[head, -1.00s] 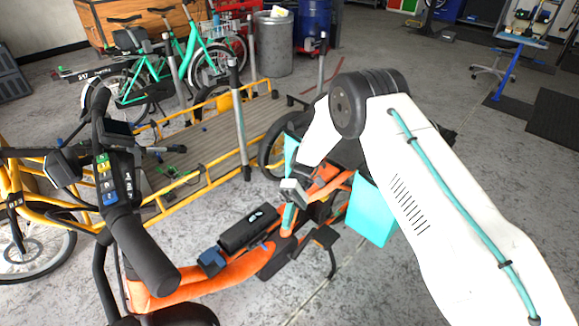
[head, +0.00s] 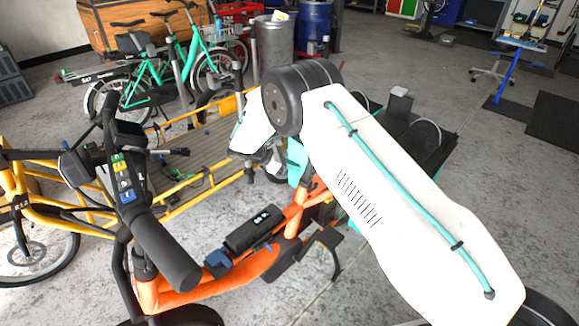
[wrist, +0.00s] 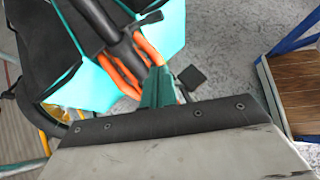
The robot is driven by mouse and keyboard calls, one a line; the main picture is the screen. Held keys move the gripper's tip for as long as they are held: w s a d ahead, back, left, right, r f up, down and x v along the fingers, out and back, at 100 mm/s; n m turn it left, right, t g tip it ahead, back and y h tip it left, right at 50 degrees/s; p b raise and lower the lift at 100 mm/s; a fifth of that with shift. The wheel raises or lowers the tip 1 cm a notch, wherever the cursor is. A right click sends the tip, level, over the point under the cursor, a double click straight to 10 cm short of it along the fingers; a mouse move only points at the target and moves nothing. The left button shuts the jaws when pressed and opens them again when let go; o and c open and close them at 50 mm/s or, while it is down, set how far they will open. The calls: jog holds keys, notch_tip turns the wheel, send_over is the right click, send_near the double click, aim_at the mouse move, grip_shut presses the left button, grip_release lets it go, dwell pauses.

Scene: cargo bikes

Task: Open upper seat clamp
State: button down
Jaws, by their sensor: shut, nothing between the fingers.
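In the wrist view, my gripper (wrist: 159,76) has dark green fingers pressed together, with nothing between them. Just beyond them, orange frame tubes (wrist: 152,50) of the cargo bike meet a black tube. A black collar with a small lever (wrist: 149,19), which looks like the seat clamp, sits there, above and left of the fingertips, apart from them in the picture. In the head view, the orange bike frame (head: 215,277) runs below my arm. My wrist end hangs over the bike, and my white arm hides the clamp area there.
Black bags with teal sides (wrist: 97,80) flank the tubes closely. A wooden-topped stand with a blue frame (wrist: 300,90) is at right in the wrist view. A black handlebar grip (head: 165,250) stands at left in the head view, with a yellow cargo bike (head: 185,190) behind.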

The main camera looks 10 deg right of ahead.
jog(key=d+f, duration=0.2)
jog(key=d, duration=0.7)
jog(key=shift+w+d+f, duration=0.35)
